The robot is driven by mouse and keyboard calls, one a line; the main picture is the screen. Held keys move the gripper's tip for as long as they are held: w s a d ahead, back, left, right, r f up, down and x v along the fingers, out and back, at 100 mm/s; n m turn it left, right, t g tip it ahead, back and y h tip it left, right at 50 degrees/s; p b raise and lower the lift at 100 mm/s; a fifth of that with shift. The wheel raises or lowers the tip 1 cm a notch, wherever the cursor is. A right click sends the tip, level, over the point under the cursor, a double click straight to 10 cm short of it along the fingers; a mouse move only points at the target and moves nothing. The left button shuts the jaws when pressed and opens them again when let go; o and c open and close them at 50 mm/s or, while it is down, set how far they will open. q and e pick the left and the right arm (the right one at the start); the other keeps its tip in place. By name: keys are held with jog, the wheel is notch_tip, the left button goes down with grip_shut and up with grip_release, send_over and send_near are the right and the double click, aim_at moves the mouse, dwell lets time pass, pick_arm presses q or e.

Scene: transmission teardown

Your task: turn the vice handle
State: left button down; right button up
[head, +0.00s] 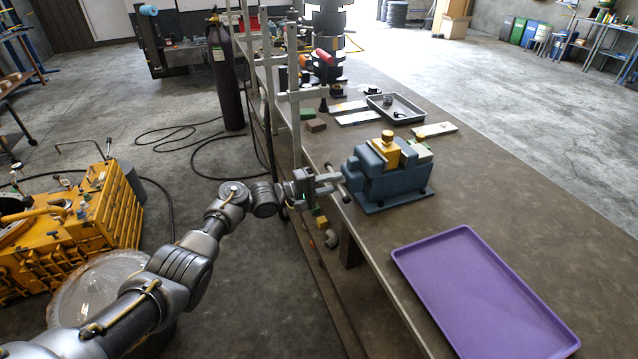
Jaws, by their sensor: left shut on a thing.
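The blue vice (392,180) stands on the brown workbench (440,216), near its left edge. A yellow-brown block (386,148) sits at the top of the vice, between its jaws. The vice handle (346,190) is a short dark bar at the vice's left end. My left gripper (335,182) reaches in from the left at the bench edge and is shut on the vice handle. Its fingers hide part of the handle. My right gripper does not show.
A purple tray (480,290) lies on the bench at the front right. A grey metal tray (396,108) and several flat pale pieces lie behind the vice. A metal rack frame (296,110) rises along the bench's left edge. An orange cabinet (85,225) stands at the left.

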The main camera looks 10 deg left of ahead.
pick_arm(q)
jog(key=shift+n, duration=0.6)
jog(key=shift+w, duration=0.1)
jog(key=c, duration=1.2)
grip_release()
jog(key=shift+o, duration=0.2)
jog(key=shift+a, duration=0.1)
jog(key=v, duration=1)
jog(key=shift+a, duration=0.3)
